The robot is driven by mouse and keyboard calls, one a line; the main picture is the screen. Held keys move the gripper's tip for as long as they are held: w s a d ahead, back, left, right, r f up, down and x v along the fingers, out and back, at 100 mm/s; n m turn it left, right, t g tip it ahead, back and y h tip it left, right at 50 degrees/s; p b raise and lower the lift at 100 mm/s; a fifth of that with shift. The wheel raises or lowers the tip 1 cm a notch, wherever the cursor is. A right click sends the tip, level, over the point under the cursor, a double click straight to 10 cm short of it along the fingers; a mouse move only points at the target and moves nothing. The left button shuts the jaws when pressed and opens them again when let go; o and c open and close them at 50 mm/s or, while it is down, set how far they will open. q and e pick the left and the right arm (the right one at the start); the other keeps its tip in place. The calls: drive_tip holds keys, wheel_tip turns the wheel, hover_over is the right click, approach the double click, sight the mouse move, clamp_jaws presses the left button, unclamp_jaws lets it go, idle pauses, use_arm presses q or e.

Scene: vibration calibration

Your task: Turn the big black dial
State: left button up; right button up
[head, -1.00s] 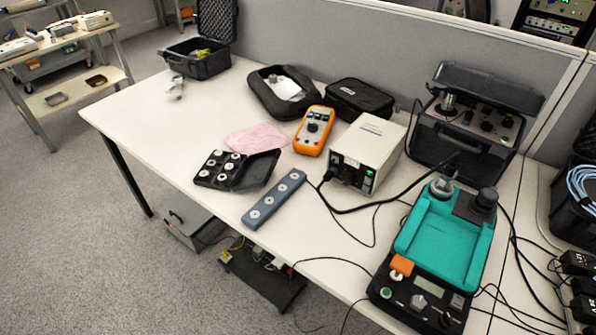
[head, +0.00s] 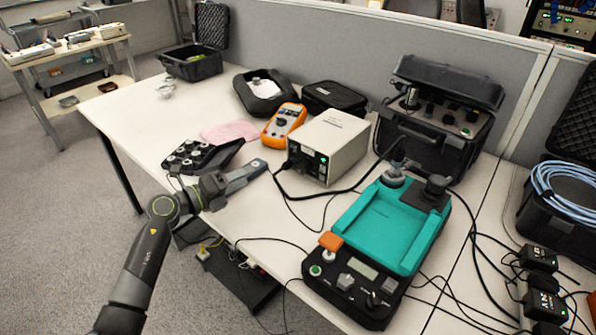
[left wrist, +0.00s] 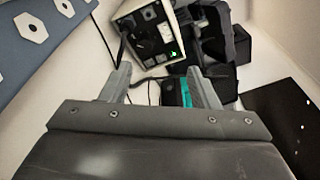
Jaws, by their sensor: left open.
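The teal-trayed black unit (head: 390,228) stands on the table at the right of the head view. A black knob (head: 374,299) sits on its front panel, and a taller black cylindrical knob (head: 437,187) at its back right corner. I cannot tell for sure which is the big dial. My left gripper (head: 232,182) is over the table's front edge, well left of the unit. In the left wrist view its two fingers (left wrist: 157,85) are apart with nothing between them; a bit of teal shows beyond. My right gripper is not in view.
A blue-grey strip (left wrist: 38,42) lies beside the gripper. An orange multimeter (head: 284,122), black parts case (head: 200,157) and open black case (head: 440,110) stand around. Cables cross the table.

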sight(301, 169)
use_arm(q)
drive_tip(key=shift+w+d+f+m+g, duration=0.15)
drive_tip(key=shift+f+m+g, duration=0.2)
drive_tip(key=shift+g, duration=0.1)
drive_tip(key=shift+w+d+f+m+g, duration=0.1)
drive_tip(key=shift+f+m+g, duration=0.25)
drive_tip(key=shift+g, duration=0.1)
drive_tip(key=shift+w+d+f, duration=0.1)
drive_tip(key=shift+d+f, duration=0.05)
drive_tip(key=x, duration=0.4)
drive_tip(key=b+x, duration=0.1)
drive_tip(key=x, duration=0.4)
drive_tip(key=b+x, duration=0.1)
drive_tip(key=x, duration=0.3)
drive_tip(key=shift+w+d+f, duration=0.2)
drive_tip(key=shift+d+f, duration=0.05)
drive_tip(key=shift+f, duration=0.2)
drive_tip(key=shift+b+x, duration=0.5)
drive_tip(key=shift+x, duration=0.3)
drive_tip(key=shift+b+x, duration=0.3)
drive_tip(key=shift+x, duration=0.5)
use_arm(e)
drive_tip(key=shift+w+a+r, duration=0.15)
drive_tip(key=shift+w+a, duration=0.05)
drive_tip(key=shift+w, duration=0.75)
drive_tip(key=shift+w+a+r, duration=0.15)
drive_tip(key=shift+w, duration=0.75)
use_arm(q)
drive_tip(key=c, duration=1)
